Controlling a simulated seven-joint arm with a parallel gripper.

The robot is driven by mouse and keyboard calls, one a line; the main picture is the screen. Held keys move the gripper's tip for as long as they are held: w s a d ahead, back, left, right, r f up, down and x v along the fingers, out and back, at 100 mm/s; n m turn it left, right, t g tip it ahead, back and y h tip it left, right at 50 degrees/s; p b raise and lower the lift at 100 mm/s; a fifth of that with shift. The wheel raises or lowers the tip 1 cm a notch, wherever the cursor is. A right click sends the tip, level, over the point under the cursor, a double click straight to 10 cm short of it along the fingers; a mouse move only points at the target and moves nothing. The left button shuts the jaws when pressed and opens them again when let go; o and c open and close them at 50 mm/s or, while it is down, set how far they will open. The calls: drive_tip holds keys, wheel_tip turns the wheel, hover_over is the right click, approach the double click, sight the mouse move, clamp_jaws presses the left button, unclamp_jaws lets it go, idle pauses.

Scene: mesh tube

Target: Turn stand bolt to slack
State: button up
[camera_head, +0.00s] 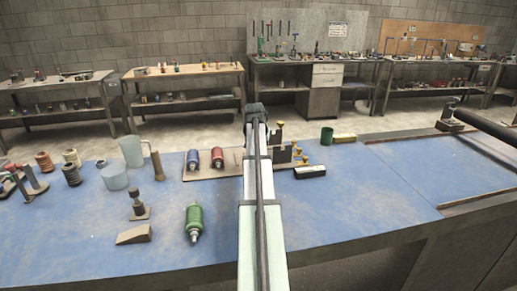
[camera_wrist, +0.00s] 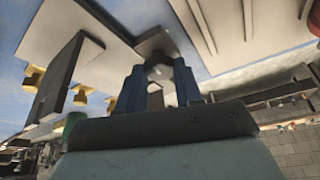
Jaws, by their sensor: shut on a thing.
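In the wrist view, the two blue fingers of my gripper (camera_wrist: 158,88) stand on either side of a small dark, rounded bolt-like part (camera_wrist: 157,57). They are shut on it. A flat dark piece (camera_wrist: 155,40) lies just beyond it. A dark stand-like block (camera_wrist: 76,80) with brass-coloured knobs (camera_wrist: 33,76) is on the left of the wrist view. In the head view, a dark stand (camera_head: 283,154) with brass knobs (camera_head: 279,131) is just right of my arm. My fingertips and the held part are hidden there behind my arm.
A tan board (camera_head: 205,173) holds a blue cylinder (camera_head: 193,160) and a red cylinder (camera_head: 217,157) left of my arm.

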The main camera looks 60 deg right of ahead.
drive_tip(key=shift+n+t, duration=0.3)
drive_tip(key=shift+n, duration=0.5)
drive_tip(key=o, duration=1)
drive_tip(key=shift+o, duration=0.2)
drive_tip(key=shift+s, duration=0.1)
drive_tip(key=v, duration=1.3)
drive_tip(key=shift+r, duration=0.45)
drive_tip(key=shift+s+d, duration=0.1)
drive_tip(key=shift+d, duration=0.05)
